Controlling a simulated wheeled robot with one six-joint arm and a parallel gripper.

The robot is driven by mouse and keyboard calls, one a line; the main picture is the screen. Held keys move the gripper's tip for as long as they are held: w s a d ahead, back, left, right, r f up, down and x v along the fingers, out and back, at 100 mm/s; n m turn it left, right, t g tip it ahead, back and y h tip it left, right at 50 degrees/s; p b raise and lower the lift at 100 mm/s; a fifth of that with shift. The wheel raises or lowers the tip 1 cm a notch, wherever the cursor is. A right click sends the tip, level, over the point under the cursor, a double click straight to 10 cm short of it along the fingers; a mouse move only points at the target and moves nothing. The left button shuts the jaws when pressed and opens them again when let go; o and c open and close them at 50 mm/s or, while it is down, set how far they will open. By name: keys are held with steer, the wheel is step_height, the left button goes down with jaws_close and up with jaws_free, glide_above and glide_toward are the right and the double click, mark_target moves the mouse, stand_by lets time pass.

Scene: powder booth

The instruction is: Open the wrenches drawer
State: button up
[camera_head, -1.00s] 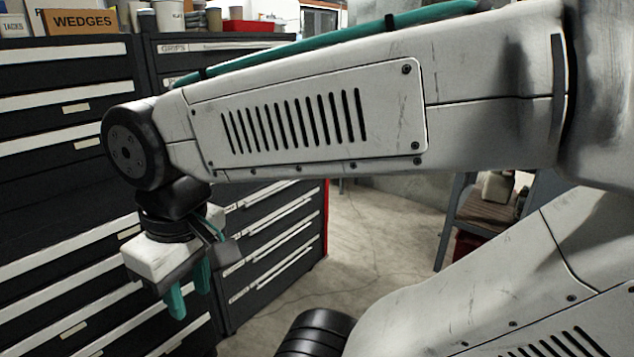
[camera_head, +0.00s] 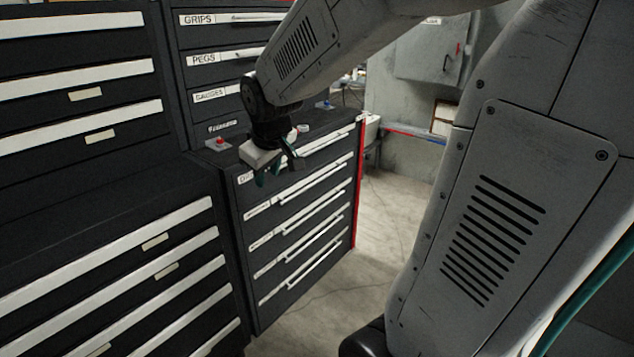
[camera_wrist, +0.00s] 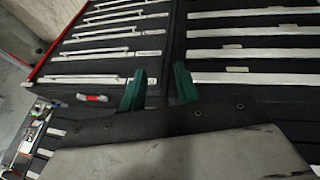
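The lower cabinet (camera_head: 243,222) in the head view has a column of dark drawers with long pale handles and small white labels. Its labels are too small or partly covered to read, so I cannot tell which drawer is the wrenches one. All its drawers look closed. My gripper (camera_head: 277,171) is in front of this cabinet's top edge, near its left side, and partly covers the top drawer (camera_head: 322,153). Its two green fingers are apart with nothing between them, as the wrist view (camera_wrist: 160,86) also shows. I cannot tell whether it touches the cabinet.
Behind stands an upper cabinet with drawers labelled GRIPS (camera_head: 199,20), PEGS (camera_head: 205,58) and GAUGES (camera_head: 211,96). A large dark cabinet (camera_head: 110,222) with closed drawers fills the left. Small items with red parts (camera_head: 219,143) sit on the ledge. Concrete floor (camera_head: 385,215) is clear to the right.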

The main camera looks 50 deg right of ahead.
steer(key=w+d+f+n+t+h, duration=0.1)
steer(key=w+d+f, duration=0.2)
steer(key=w+d, duration=0.3)
steer(key=w+d+f+n+t, duration=0.1)
steer(key=w+d+f, duration=0.3)
steer(key=w+d, duration=0.2)
steer(key=n+t+h, duration=0.3)
steer(key=n+t, duration=0.7)
steer(key=t, duration=0.2)
glide_toward(318, 180)
steer(key=w, duration=0.3)
steer(key=x, duration=0.7)
steer(key=shift+d, duration=0.45)
jaws_close()
